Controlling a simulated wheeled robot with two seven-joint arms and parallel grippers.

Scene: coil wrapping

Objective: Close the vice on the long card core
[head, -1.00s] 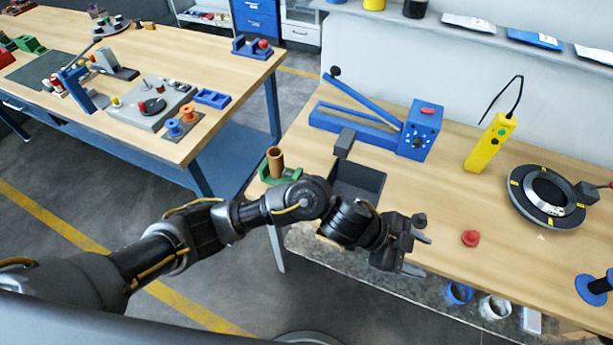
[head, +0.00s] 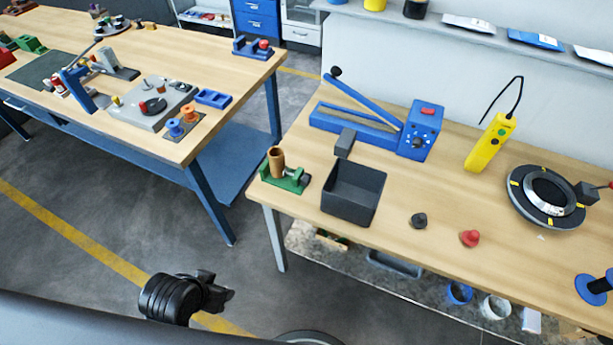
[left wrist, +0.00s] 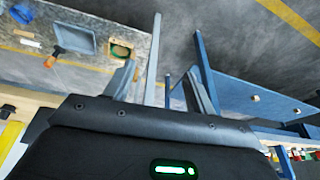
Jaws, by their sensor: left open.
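The green vice (head: 291,181) stands at the left front corner of the near bench in the head view. The brown card core (head: 277,160) stands roughly upright in it, leaning slightly. I cannot tell whether the vice jaws touch the core. A black part of my left arm shows low over the floor, well left of and below the vice; its fingers are not clear there. In the left wrist view the two fingers of my left gripper (left wrist: 162,73) are apart, with nothing between them. My right gripper is out of view.
A dark open bin (head: 353,192) stands right of the vice. A black knob (head: 418,220) and a red knob (head: 469,238) lie farther right. A blue lever device (head: 375,130) stands behind. Open floor separates this bench from the other workbench (head: 150,140).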

